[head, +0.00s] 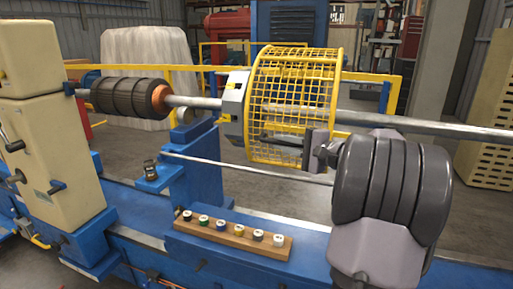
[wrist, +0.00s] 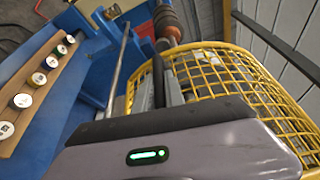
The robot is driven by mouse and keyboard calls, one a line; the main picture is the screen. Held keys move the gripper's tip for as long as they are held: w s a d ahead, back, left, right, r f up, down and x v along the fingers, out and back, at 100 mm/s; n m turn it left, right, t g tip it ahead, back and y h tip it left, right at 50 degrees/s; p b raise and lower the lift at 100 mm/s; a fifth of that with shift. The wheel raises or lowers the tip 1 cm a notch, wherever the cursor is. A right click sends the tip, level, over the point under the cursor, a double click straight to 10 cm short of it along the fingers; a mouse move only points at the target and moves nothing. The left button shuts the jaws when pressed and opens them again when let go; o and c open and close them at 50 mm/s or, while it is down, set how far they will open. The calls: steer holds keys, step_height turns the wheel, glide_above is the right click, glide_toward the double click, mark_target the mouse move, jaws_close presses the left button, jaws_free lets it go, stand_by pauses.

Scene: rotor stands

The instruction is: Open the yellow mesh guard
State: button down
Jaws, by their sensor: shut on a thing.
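The yellow mesh guard (head: 291,75) is a curved cage around the long steel shaft (head: 420,127), mounted beside a grey plate (head: 233,97). Its mesh lies over the top and front of the shaft, which shows through it. My gripper (head: 318,150) is at the guard's lower right front edge and is shut on it. My arm's wrist hides part of that edge and the exact grip point. In the wrist view the guard's mesh (wrist: 213,72) fills the area past my gripper's body, and the fingertips are hard to make out.
A wooden strip (head: 233,235) with several round pieces lies on the blue bench (head: 300,232) below. A thin rod (head: 245,170) runs under the guard. Dark rings (head: 126,96) sit on the shaft at left. Yellow railing (head: 375,77) stands behind.

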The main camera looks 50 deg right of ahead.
steer(key=shift+s+d+b, duration=0.15)
steer(key=shift+s+d, duration=0.2)
steer(key=shift+s, duration=0.5)
steer(key=shift+s+d+b, duration=0.1)
steer(key=shift+s+d, duration=0.2)
steer(key=shift+s, duration=0.5)
steer(key=shift+s+d+b, duration=0.15)
steer(key=shift+s+d, duration=0.2)
steer(key=shift+s, duration=0.5)
steer(key=c, duration=1.4)
jaws_free()
steer(key=shift+s, duration=0.1)
steer(key=s+r+p, duration=0.1)
steer(key=s+p, duration=0.2)
steer(key=s, duration=1.4)
steer(key=shift+r, duration=0.15)
